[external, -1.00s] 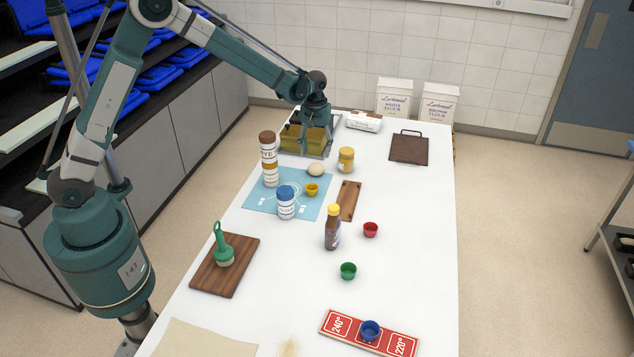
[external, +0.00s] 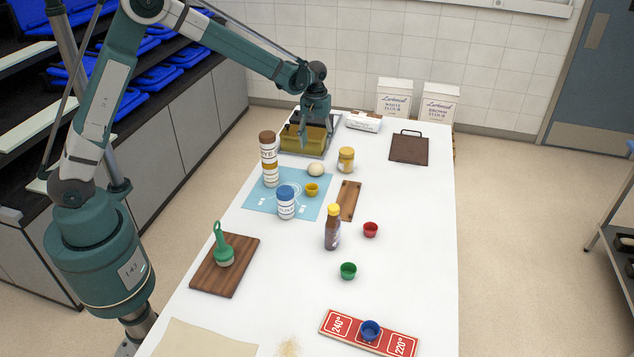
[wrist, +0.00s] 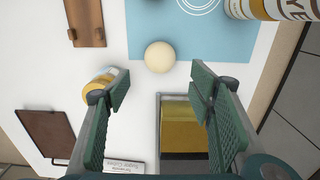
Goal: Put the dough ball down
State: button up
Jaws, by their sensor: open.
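The dough ball (external: 316,170) is pale and round. It rests at the upper edge of the blue mat (external: 258,206), apart from my gripper. In the wrist view the dough ball (wrist: 159,57) sits ahead of and between the two fingers, partly over the mat's edge. My gripper (wrist: 157,85) is open and empty, with green padded fingers spread wide. In the external view my gripper (external: 305,128) hangs above the metal tray with the yellow-olive container (external: 303,138) at the far left of the table.
A tall brown-capped canister (external: 269,160) stands left of the dough ball, and a yellow jar (external: 346,160) stands to its right. A yellow cup (external: 312,190) and a wooden board (external: 348,201) are nearby. A white packet (external: 364,122) lies behind. Bare table shows around the dark board (external: 409,149).

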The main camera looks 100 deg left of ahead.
dwell(0.4)
jog(key=d+r+m+t, duration=0.1)
jog(key=d+r+m, duration=0.2)
jog(key=d+r, duration=0.65)
jog(key=d+r+m+t+y, duration=0.1)
jog(key=d+r+m, duration=0.25)
jog(key=d, duration=1.15)
jog(key=d+r+m+t, duration=0.1)
jog(key=d+r+m, duration=0.1)
jog(key=d+r, duration=0.8)
jog(key=s+d+f+m+t, duration=0.1)
jog(key=s+d+m, duration=0.2)
jog(key=s+d, duration=0.3)
jog(key=s+d+m+t, duration=0.1)
jog(key=s+d+m, duration=0.2)
jog(key=d, duration=1.1)
jog(key=s+d+f+m+t+h, duration=0.1)
jog(key=s+d+m+t, duration=0.1)
jog(key=s+d, duration=0.7)
jog(key=shift+s+d+f+m, duration=0.3)
jog(key=shift+s+d+m, duration=0.05)
jog(key=shift+d+m, duration=0.4)
